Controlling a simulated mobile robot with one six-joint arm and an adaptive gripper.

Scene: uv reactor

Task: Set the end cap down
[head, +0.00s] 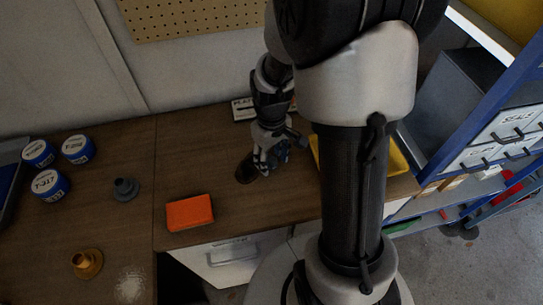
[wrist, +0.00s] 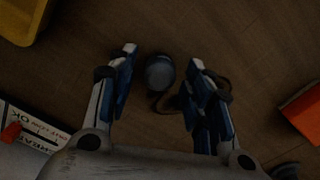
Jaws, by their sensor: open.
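A dark, rounded piece, which I take to be the end cap (wrist: 160,73), is between the two fingertips of my gripper (wrist: 163,57) in the wrist view. The fingers are spread, with a gap on each side of the cap. A dark curved shape, perhaps its rim or shadow, shows just below and right of it. In the head view my gripper (head: 267,163) points down at the wooden bench, and a dark brown round shape (head: 246,170) shows beside its fingers. My gripper hides most of the cap there, and its exact height is hard to tell.
An orange block (head: 190,212) lies left of my gripper. Further left are a grey flanged part (head: 125,189), an amber flanged part (head: 87,262) and blue-and-white canisters (head: 50,184). A yellow tray (head: 398,158) is to the right. A printed card (wrist: 35,130) lies nearby.

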